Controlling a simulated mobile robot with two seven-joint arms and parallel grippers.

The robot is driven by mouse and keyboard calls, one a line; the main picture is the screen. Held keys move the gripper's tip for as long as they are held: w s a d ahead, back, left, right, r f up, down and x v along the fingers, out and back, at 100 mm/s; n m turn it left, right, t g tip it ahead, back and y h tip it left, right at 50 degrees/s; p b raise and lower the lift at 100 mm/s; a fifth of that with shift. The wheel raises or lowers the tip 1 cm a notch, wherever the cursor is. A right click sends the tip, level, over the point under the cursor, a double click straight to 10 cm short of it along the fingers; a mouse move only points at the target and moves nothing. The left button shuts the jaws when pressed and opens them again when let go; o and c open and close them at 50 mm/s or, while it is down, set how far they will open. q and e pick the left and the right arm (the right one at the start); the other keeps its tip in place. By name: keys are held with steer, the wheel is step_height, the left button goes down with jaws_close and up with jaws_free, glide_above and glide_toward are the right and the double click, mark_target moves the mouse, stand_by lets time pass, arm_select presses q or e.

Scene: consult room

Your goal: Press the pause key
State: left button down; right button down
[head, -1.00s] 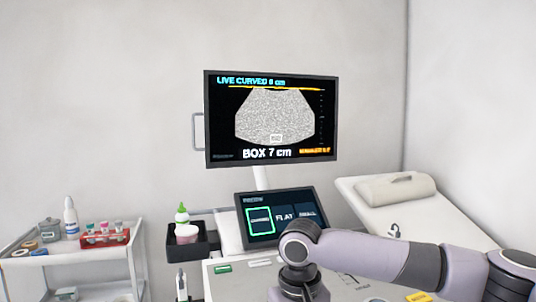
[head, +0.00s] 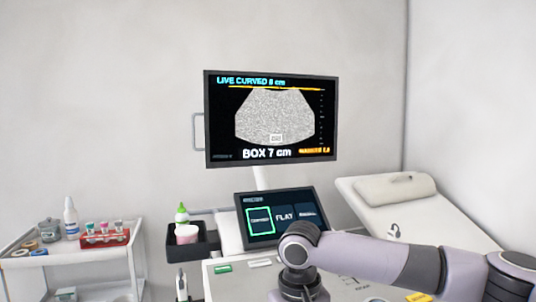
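The ultrasound console (head: 232,286) stands in front of me with a light panel; parts of its keys show, including a green key (head: 223,268) and a white key (head: 260,263). I cannot tell which one is the pause key; it may be behind my arm. The touch screen (head: 262,235) shows several tiles, the left one outlined in green. The monitor (head: 271,118) reads "LIVE CURVED 8 cm" and "BOX 7 cm". My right arm comes in from the right and bends down over the console; its gripper is below the picture's edge. My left gripper is not in view.
A trolley (head: 90,256) at the left carries bottles and a red rack (head: 105,238) of tubes. A black holder (head: 200,243) with a green-capped bottle (head: 182,213) is beside the console. An examination couch (head: 450,228) with a pillow (head: 394,188) stands at the right.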

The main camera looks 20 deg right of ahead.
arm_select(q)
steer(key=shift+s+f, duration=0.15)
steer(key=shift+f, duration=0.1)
arm_select(e)
steer(key=shift+f, duration=0.6)
steer(key=shift+r, duration=3.55)
steer(key=s+r, duration=0.6)
steer(key=s, duration=0.2)
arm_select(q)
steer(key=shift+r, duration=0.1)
